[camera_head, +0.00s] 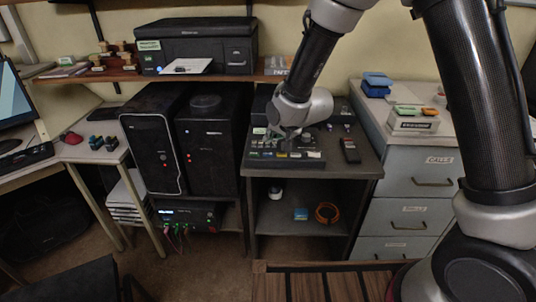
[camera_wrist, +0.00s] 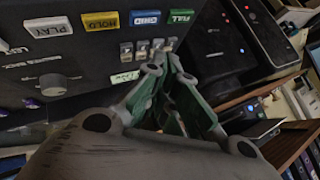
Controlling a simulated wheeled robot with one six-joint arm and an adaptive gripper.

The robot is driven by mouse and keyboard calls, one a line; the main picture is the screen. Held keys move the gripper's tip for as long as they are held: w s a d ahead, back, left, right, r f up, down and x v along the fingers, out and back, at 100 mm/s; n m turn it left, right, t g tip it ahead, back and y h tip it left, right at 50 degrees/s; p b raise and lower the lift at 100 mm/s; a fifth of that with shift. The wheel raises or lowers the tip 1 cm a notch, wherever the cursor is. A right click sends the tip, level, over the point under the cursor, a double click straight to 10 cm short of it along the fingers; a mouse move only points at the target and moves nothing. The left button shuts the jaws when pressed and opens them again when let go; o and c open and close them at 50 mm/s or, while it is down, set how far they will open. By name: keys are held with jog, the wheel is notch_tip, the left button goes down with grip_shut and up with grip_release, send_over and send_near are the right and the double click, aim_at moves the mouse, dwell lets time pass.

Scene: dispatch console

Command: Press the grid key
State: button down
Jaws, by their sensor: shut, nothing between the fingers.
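The dispatch console (camera_head: 258,160) is a dark panel on the desk, under my arm in the head view. In the wrist view its panel (camera_wrist: 90,58) carries a row of keys: a white key (camera_wrist: 47,27), a yellow key (camera_wrist: 100,21), a blue key (camera_wrist: 146,19) and a green key (camera_wrist: 180,16). The blue key's label looks like GRID, but it is small and hard to read. My gripper (camera_wrist: 171,58) is shut and empty, its tips appearing near the switches below the blue and green keys. In the head view, my gripper (camera_head: 290,134) is over the console; contact cannot be told.
Several small switches (camera_wrist: 142,48) and a round knob (camera_wrist: 54,85) share the panel. A dark handset (camera_head: 350,150) lies right of the console. Two black computer towers (camera_head: 208,150) stand to the left, and a grey drawer cabinet (camera_head: 405,185) to the right.

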aim_at(271, 152)
jog(key=shift+f, duration=1.45)
jog(key=shift+f, duration=0.1)
jog(key=shift+f, duration=0.3)
dwell(0.3)
jog(key=shift+f, duration=0.35)
dwell(0.5)
jog(key=shift+r, duration=0.8)
jog(key=shift+r, duration=0.1)
jog(key=shift+r, duration=2.4)
